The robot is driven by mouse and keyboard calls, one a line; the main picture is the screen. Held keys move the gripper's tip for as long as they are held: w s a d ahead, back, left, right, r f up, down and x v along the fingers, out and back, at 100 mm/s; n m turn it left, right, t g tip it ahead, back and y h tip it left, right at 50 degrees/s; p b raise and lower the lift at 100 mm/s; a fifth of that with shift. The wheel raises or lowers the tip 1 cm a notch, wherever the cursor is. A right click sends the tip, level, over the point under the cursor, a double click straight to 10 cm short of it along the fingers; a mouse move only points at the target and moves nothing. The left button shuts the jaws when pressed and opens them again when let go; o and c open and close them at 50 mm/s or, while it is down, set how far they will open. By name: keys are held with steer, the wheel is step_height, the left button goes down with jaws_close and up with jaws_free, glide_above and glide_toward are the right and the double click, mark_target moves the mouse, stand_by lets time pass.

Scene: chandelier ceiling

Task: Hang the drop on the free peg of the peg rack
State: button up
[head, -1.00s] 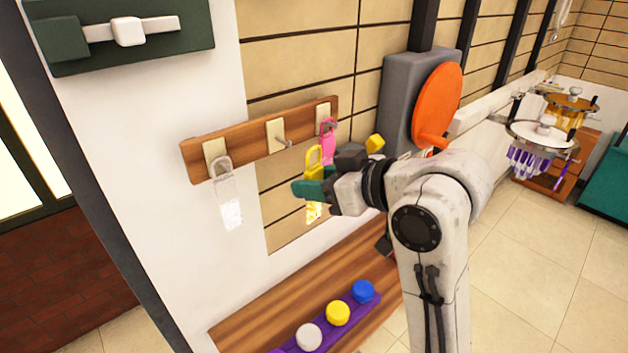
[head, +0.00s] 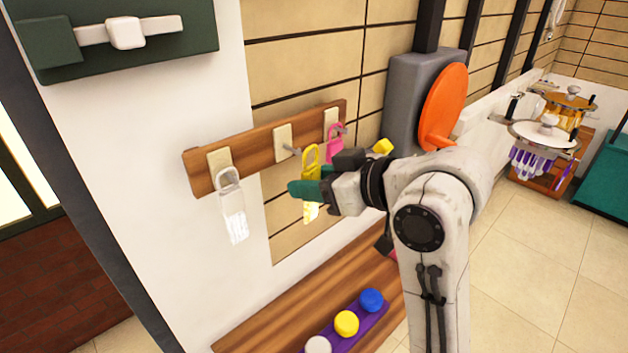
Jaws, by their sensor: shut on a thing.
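The wooden peg rack (head: 240,158) is on the wall and has three pegs on pale plates. A clear drop with a white loop (head: 232,205) hangs on the left peg. A pink loop (head: 335,142) hangs on the right peg; what is below it is hidden by my gripper. The middle peg (head: 291,151) is bare. My gripper (head: 308,188) is shut on a drop with a yellow loop (head: 311,155), its glowing lower part showing below the fingers. The yellow loop stands upright just right of the middle peg; I cannot tell whether they touch.
A wooden shelf (head: 285,318) below carries a purple strip with white, yellow and blue knobs (head: 346,323). A grey box with an orange disc (head: 444,105) is right of the rack. A dark green panel with a white latch (head: 125,33) is above left.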

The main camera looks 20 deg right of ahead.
steer(key=shift+w, duration=0.15)
steer(key=shift+w+a, duration=0.2)
steer(key=shift+w, duration=0.25)
stand_by(0.6)
steer(key=shift+w+a+p, duration=0.3)
steer(key=shift+w+p, duration=0.05)
steer(key=shift+w, duration=0.55)
steer(key=shift+w, duration=0.25)
steer(key=shift+w+a, duration=0.25)
steer(key=shift+w, duration=0.25)
stand_by(0.3)
steer(key=shift+f, duration=0.5)
steer(key=shift+f, duration=0.25)
